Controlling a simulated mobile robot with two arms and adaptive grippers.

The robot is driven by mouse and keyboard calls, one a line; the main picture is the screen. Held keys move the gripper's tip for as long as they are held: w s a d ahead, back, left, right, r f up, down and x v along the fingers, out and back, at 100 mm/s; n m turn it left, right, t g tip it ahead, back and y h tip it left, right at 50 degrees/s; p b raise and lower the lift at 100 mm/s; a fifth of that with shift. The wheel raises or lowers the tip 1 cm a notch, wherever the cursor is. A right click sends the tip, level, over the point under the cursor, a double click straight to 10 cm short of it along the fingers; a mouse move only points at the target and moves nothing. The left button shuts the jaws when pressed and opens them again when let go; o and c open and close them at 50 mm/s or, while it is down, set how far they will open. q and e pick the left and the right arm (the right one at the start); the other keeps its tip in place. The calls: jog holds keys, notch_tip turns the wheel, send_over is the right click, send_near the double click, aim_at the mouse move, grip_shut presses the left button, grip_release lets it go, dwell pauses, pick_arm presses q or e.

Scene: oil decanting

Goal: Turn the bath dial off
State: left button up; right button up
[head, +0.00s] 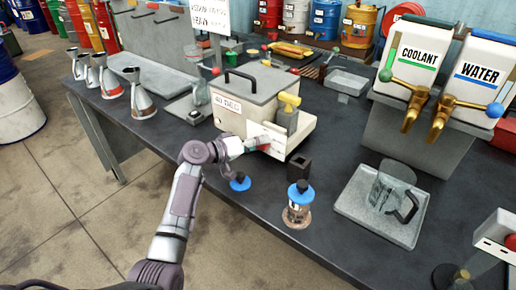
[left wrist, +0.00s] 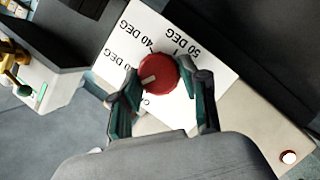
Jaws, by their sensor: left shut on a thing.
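The bath (head: 245,92) is a cream box with a grey lid, standing on the dark bench. Its red dial (left wrist: 158,73) sits on a white label plate (left wrist: 225,72) with 40 DEG and 50 DEG readable. A further label at the left and one below are partly hidden by my fingers. The dial's white mark points to the lower left in the left wrist view. My left gripper (left wrist: 163,80) has its fingers on both sides of the dial and is shut on it; in the head view the gripper (head: 250,144) is at the bath's front. My right gripper is not in view.
A blue-capped jar (head: 298,205), a small blue cap (head: 240,182) and a black square holder (head: 299,166) stand near the bath. A tray (head: 350,220) with a clear jug is to the right, below the coolant and water dispensers. Metal funnels (head: 140,97) stand at left.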

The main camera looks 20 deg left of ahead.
pick_arm(q)
jog(key=n+h+b, duration=0.1)
jog(key=n, duration=0.1)
jog(key=n+h+b, duration=0.1)
jog(key=n+b, duration=0.1)
jog(key=shift+a+f+t, duration=0.1)
jog(key=shift+f+t, duration=0.1)
jog(key=shift+t, duration=0.2)
jog(key=shift+n, duration=0.3)
jog(key=o, duration=1.1)
jog(key=shift+o, duration=0.2)
jog(key=shift+s+a, duration=0.15)
jog(key=shift+a, duration=0.05)
jog(key=v, duration=1.1)
jog(key=shift+s+a, duration=0.15)
jog(key=shift+a, duration=0.05)
